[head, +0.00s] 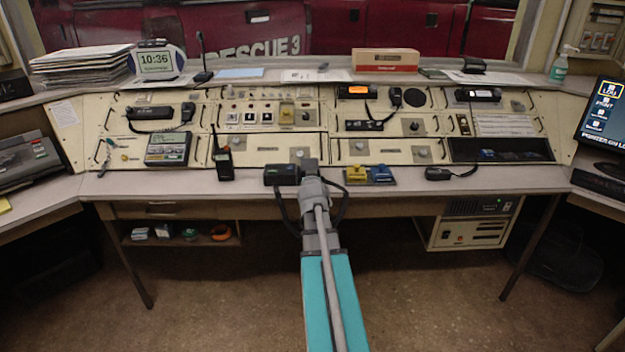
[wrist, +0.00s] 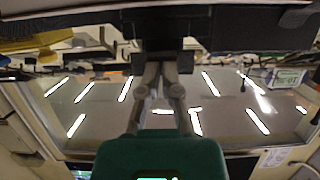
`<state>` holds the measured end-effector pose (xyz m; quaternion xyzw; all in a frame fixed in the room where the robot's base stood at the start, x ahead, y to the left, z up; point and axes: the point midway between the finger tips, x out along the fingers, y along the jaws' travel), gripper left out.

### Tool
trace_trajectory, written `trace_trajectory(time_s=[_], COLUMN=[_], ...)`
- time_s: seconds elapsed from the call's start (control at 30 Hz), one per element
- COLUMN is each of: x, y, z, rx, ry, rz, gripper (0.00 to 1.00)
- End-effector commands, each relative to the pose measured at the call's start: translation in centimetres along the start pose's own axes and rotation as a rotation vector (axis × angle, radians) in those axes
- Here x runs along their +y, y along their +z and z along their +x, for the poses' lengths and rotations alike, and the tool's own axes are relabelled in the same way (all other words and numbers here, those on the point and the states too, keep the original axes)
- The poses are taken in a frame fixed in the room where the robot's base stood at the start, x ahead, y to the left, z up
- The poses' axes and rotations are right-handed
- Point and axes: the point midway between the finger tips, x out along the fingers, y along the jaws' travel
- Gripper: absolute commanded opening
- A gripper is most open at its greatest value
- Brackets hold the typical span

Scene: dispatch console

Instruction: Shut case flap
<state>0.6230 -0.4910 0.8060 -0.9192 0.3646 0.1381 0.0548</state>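A beige computer case (head: 472,226) hangs under the desk at right, with a dark vented top and a small green light. A narrow pale panel at its left side (head: 423,235) looks like a flap standing out from the front; I cannot tell its exact angle. My gripper (head: 307,165) is at the desk's front edge, above and well left of the case, and apart from it. In the wrist view my gripper's fingers (wrist: 161,48) show as dark shapes at the top centre; their gap is unclear. The case is not recognisable in the wrist view.
A black device (head: 282,175) lies just left of my gripper, and yellow (head: 356,174) and blue (head: 382,174) items lie just right. A handheld radio (head: 223,162) stands further left. Desk legs and a dark object (head: 565,262) flank the case. The floor before it looks clear.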

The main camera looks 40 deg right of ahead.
Motion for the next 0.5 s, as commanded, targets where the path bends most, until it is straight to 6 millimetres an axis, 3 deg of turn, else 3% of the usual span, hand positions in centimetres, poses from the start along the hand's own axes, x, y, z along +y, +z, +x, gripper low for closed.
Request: trace_trajectory(time_s=[0.1, 0.5], x=[0.23, 0.45], y=[0.3, 0.24], z=[1.11, 1.58], rx=[-0.019, -0.018], ry=[0.006, 0.008], rz=[0.0, 0.002], gripper=[0.0, 0.0])
